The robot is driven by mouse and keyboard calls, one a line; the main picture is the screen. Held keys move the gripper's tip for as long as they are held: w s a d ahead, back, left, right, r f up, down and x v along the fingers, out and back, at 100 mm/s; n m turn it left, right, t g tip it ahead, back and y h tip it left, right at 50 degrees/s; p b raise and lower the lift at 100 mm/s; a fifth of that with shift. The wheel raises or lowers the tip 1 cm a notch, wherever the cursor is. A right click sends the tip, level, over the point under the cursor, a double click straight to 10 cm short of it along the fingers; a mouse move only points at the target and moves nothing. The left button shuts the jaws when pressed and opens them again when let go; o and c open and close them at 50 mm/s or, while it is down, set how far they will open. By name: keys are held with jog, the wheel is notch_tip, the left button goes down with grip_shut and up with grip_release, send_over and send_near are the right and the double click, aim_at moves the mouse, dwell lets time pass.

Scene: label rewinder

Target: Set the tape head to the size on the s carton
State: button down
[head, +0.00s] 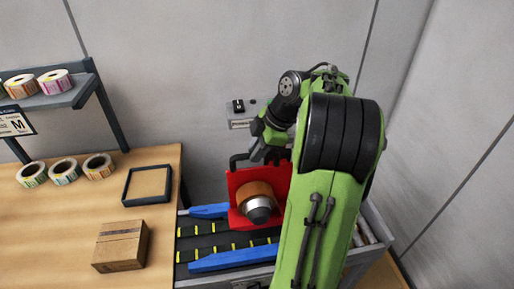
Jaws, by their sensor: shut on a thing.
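The red tape head (235,183) stands upright over the conveyor, with a brown tape roll and a grey hub on its front. A dark bar-like handle (238,160) runs along its top. My gripper (266,151) reaches down from behind the head and is shut at this handle; the fingertips are small and partly hidden. A closed brown carton (120,247) sits on the wooden table to the left. I cannot read a size on it. No size scale on the tape head is readable, and my arm hides its right side.
The conveyor has blue side rails (235,257) and dark belts with yellow marks. A dark-framed square tray (147,196) lies on the table. Label rolls (65,171) stand at left, below a shelf (75,97) with more rolls and an "M" sign (15,123). A switch box (239,106) is on the wall.

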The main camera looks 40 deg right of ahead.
jog(key=shift+f, duration=0.7)
jog(key=shift+s+a, duration=0.1)
jog(key=shift+s, duration=0.1)
jog(key=c, duration=1.1)
grip_release()
jog(key=shift+w, duration=0.15)
jog(key=shift+o, duration=0.2)
jog(key=shift+r, duration=0.1)
jog(key=p+v, duration=0.9)
jog(key=v, duration=0.7)
